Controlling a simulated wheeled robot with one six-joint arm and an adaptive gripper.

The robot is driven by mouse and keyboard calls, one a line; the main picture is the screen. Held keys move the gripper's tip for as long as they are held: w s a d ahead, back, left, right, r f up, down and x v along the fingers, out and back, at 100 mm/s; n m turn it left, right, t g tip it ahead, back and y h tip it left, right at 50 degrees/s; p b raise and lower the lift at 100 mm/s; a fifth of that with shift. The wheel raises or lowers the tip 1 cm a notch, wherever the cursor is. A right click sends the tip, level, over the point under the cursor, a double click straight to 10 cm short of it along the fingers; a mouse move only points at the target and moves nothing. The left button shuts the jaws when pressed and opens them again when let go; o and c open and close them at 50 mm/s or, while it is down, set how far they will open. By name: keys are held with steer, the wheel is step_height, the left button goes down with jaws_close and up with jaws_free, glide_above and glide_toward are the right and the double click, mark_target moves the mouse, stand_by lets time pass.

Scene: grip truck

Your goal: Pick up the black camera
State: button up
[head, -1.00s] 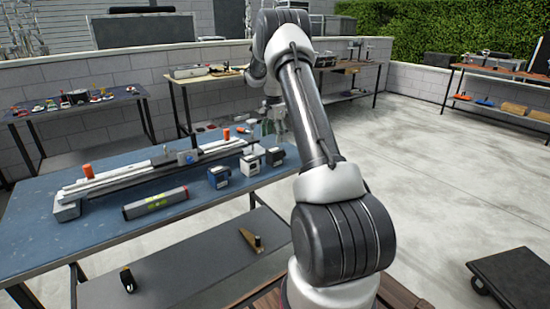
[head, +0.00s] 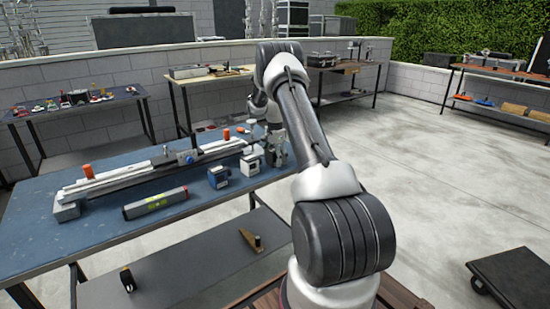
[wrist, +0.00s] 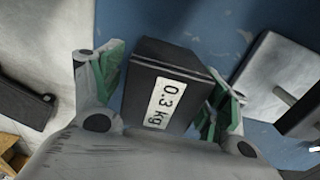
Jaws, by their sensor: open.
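A black box-shaped object (wrist: 160,92) with a white "0.3 kg" label sits on the blue table in the wrist view. No lens shows, so I cannot tell from this side whether it is the camera. My gripper (wrist: 168,82) is open, with a green-padded finger on each side of this object; contact is not clear. In the head view my gripper (head: 276,148) is low at the table's right edge and hides most of the object.
A long rail assembly (head: 150,172) and a grey bar (head: 155,203) lie on the blue table (head: 30,235). Open floor lies to the right.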

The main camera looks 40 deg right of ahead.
steer(key=c, duration=1.3)
steer(key=shift+r, duration=0.1)
steer(key=shift+r, duration=8.7)
steer(key=shift+r, duration=0.1)
